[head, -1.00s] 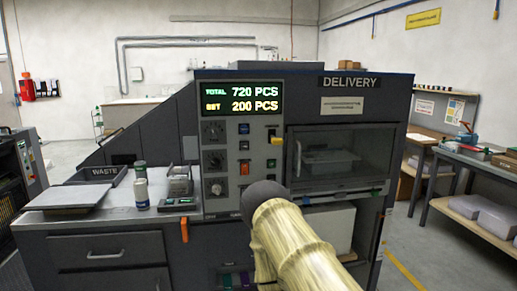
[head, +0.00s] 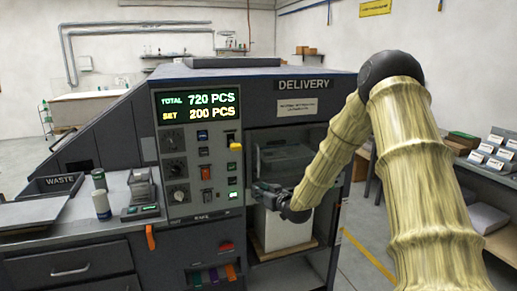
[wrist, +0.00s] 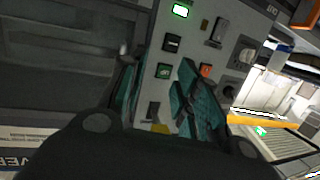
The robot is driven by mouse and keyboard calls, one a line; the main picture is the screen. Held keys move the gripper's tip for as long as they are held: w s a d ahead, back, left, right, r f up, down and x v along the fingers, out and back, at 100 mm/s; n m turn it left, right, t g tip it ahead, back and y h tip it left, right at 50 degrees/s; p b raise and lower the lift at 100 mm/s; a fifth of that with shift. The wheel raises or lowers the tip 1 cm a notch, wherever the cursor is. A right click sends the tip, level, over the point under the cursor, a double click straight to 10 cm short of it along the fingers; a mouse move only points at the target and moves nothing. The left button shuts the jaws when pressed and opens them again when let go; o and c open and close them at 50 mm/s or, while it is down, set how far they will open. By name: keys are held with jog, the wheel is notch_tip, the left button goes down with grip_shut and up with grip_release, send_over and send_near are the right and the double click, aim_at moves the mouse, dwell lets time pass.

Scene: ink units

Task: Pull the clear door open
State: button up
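The clear door (head: 290,140) is a dark see-through panel under the DELIVERY sign. It looks shut; my arm hides its right and lower parts. Its upright pale handle (head: 257,160) is at the left edge. My gripper (head: 262,190) is at the door's lower left, just below the handle. In the wrist view, the teal fingers of my gripper (wrist: 157,85) are spread apart, with control panel buttons showing between them. The door (wrist: 60,60) fills the left side there. A small pale piece, perhaps the handle, shows by the left fingertip; contact cannot be told.
The control panel (head: 197,165) with buttons and knobs is directly left of the door. A white box (head: 283,228) sits in the open bay below. Cans (head: 101,203) stand on the machine's left ledge. A side table (head: 490,170) is at the right.

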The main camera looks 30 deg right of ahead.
jog(key=w+d+r+t+p, duration=0.1)
jog(key=d+r+t, duration=0.1)
jog(key=d+r, duration=0.6)
jog(key=shift+w+a+r+p, duration=0.3)
jog(key=shift+w+p, duration=0.35)
jog(key=shift+w, duration=1.2)
jog(key=shift+w+a+r+p, duration=0.15)
jog(key=shift+w+r+p, duration=0.35)
jog(key=shift+w, duration=1.4)
jog(key=shift+w+a+r+p, duration=0.25)
jog(key=shift+w+p, duration=0.55)
jog(key=shift+w, duration=1.05)
grip_shut()
